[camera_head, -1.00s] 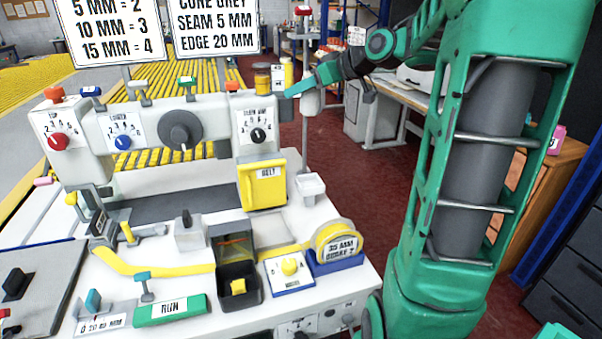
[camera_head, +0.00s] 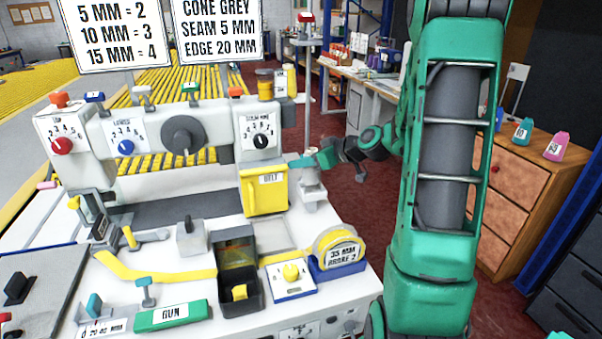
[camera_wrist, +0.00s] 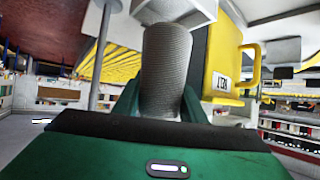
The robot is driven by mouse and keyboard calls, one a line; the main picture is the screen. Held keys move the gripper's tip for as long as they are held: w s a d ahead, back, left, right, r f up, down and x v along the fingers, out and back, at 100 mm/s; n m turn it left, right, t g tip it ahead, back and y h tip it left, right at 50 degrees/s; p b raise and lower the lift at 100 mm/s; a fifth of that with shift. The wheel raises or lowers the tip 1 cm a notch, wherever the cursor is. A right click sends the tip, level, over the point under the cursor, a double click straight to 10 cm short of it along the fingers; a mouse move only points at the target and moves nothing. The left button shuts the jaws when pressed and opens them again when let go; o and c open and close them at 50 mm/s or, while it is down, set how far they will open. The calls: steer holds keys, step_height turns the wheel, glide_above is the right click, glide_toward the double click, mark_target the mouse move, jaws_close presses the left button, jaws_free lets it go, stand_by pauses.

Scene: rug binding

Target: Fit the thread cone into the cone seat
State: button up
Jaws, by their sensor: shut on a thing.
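The grey thread cone (camera_wrist: 166,70) stands between the two green fingers of my gripper (camera_wrist: 160,103) in the wrist view. My gripper (camera_head: 308,161) is shut on it beside the machine's right end in the head view, where the cone (camera_head: 311,177) shows just below the fingers. The white cone seat (camera_head: 314,197) is directly under the cone, and it also shows at the cone's far end in the wrist view (camera_wrist: 178,10). The cone's end is at or very close to the seat. The seat's inside is hidden, so I cannot tell how deep the cone sits.
The yellow belt cover (camera_head: 265,192) is close to the left of the seat. A yellow tape roll (camera_head: 337,240) on a blue base stands in front. A thin grey post (camera_head: 306,110) rises behind.

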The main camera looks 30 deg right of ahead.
steer(key=shift+f, duration=1.95)
steer(key=o, duration=0.9)
steer(key=v, duration=1.2)
